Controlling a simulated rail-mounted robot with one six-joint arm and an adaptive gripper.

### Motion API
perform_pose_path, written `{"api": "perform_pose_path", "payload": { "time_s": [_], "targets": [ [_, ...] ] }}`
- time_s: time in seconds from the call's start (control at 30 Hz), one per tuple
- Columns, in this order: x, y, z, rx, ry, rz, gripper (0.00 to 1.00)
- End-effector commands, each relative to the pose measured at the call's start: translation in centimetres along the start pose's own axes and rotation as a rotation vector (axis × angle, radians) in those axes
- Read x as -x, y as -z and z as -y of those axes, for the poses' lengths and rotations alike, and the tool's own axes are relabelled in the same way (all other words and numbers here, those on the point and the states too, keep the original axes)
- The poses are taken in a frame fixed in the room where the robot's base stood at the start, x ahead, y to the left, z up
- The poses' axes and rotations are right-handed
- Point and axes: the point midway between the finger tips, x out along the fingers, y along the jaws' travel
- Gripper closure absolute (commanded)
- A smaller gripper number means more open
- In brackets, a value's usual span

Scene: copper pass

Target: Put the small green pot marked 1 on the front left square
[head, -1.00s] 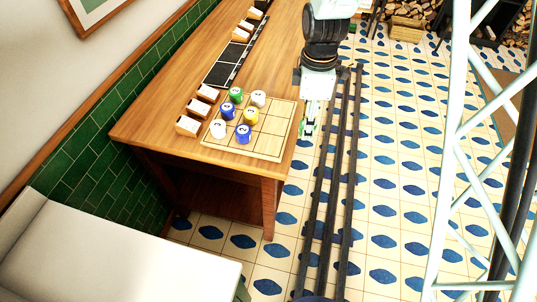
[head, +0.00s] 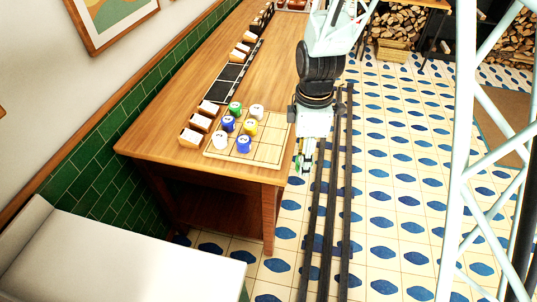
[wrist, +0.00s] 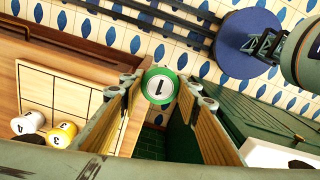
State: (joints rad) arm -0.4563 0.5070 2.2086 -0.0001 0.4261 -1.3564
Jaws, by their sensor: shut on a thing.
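My gripper (wrist: 160,95) is shut on the small green pot marked 1 (wrist: 163,86), whose pale numbered top faces the wrist camera. In the head view my gripper (head: 305,158) hangs just right of the table's edge, beside the near right part of the gridded board (head: 268,153). The held pot is hard to make out there. The board also shows at the left of the wrist view (wrist: 78,92), with several bare squares. Another green pot (head: 235,108) stands at the board's far left.
On the board stand blue pots (head: 243,144), white pots (head: 257,110) and a yellow pot (head: 250,127). Wood-and-white blocks (head: 191,137) line the board's left side. A dark strip (head: 230,75) lies beyond.

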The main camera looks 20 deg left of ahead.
Motion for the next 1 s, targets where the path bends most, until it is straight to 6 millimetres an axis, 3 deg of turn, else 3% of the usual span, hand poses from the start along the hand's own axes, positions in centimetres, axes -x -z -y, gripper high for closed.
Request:
{"api": "perform_pose_path", "payload": {
  "time_s": [0.37, 1.0],
  "targets": [
    [-0.1, 0.9, -1.0, 0.0, -0.001, 0.0, 0.82],
    [-1.1, 7.9, -8.0, 0.002, -0.001, 0.0, 0.82]
  ]
}}
